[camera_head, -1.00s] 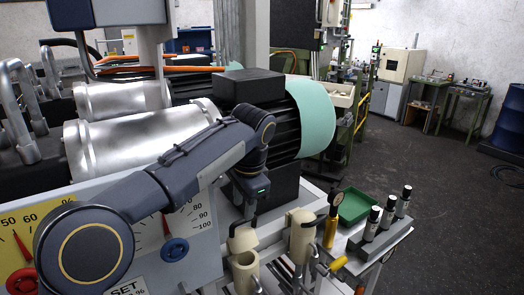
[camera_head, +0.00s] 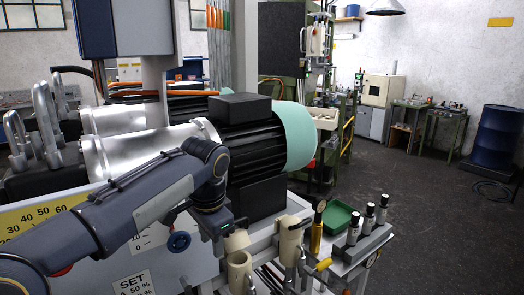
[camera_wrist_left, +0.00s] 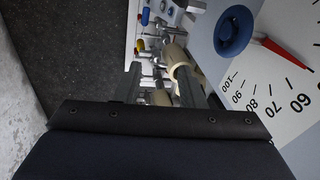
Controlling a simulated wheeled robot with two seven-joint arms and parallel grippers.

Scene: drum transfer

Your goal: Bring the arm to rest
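My left arm (camera_head: 130,215) comes in from the lower left of the head view, in front of the dial panel. Its gripper (camera_head: 222,238) points down beside the panel's right edge, close to the cream cylinders (camera_head: 238,268) on the side shelf. In the left wrist view the gripper's two fingers (camera_wrist_left: 160,88) stand apart with nothing held between them. Cream cylinders (camera_wrist_left: 176,60) show beyond the fingers there; I cannot tell how far off they are. My right gripper is in neither view.
The panel has a blue knob (camera_head: 179,242). Behind it stand silver cylinders (camera_head: 150,150) and a motor with a mint-green end (camera_head: 299,135). The shelf holds a green tray (camera_head: 338,216) and several dark-and-white cylinders (camera_head: 368,216). A blue drum (camera_head: 497,135) stands far right; floor before it is clear.

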